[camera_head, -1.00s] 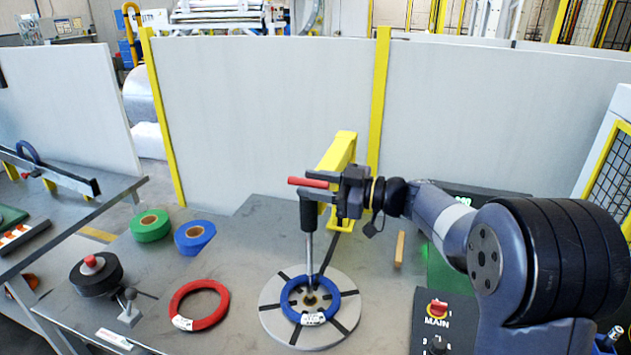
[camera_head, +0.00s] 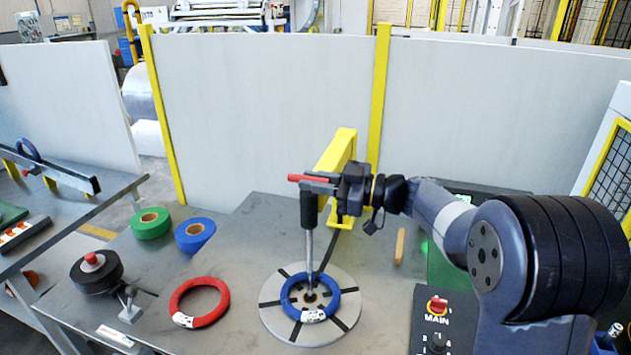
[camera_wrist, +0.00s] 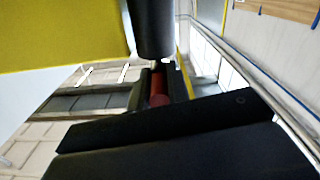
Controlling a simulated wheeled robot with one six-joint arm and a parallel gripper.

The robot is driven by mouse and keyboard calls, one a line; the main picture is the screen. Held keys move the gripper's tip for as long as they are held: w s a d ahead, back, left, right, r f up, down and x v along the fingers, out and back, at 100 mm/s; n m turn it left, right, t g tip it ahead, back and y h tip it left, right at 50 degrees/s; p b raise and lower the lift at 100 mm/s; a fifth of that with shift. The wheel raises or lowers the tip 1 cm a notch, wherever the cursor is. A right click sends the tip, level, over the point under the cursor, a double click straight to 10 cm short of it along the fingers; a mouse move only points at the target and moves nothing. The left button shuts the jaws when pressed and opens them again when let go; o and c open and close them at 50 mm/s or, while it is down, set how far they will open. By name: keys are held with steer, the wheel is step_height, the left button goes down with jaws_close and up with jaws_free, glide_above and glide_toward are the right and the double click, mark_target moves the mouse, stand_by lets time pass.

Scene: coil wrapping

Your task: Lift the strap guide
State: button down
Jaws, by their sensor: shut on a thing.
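The strap guide appears to be the upright tool with a black body (camera_head: 308,212), a thin metal rod and a red handle (camera_head: 296,178) at its top. My gripper (camera_head: 322,183) is shut on the red handle from the right. In the wrist view the red handle (camera_wrist: 160,98) shows between the dark fingers, with a black cylinder above it. The rod reaches down to the middle of the blue coil (camera_head: 338,303), which lies flat on the round grey turntable (camera_head: 350,332). Whether its tip touches the turntable hub cannot be told. A dark strap runs down to the coil.
A yellow arm (camera_head: 337,152) stands close behind my gripper. A red coil (camera_head: 225,299), a green roll (camera_head: 150,236) and a blue roll (camera_head: 207,247) lie left on the grey table. A control box with a red button (camera_head: 437,304) stands at the front right.

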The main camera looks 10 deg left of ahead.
step_height(320, 180, up, 23)
steer(key=p, duration=0.1)
stand_by(0.4)
steer(key=c, duration=1.8)
jaws_free()
steer(key=o, duration=0.4)
steer(key=shift+f, duration=0.2)
steer(key=shift+o, duration=0.2)
steer(key=shift+d, duration=0.15)
steer(key=s+d+b, duration=0.1)
steer(key=d+b, duration=0.2)
steer(key=d, duration=0.7)
steer(key=shift+s+d, duration=0.25)
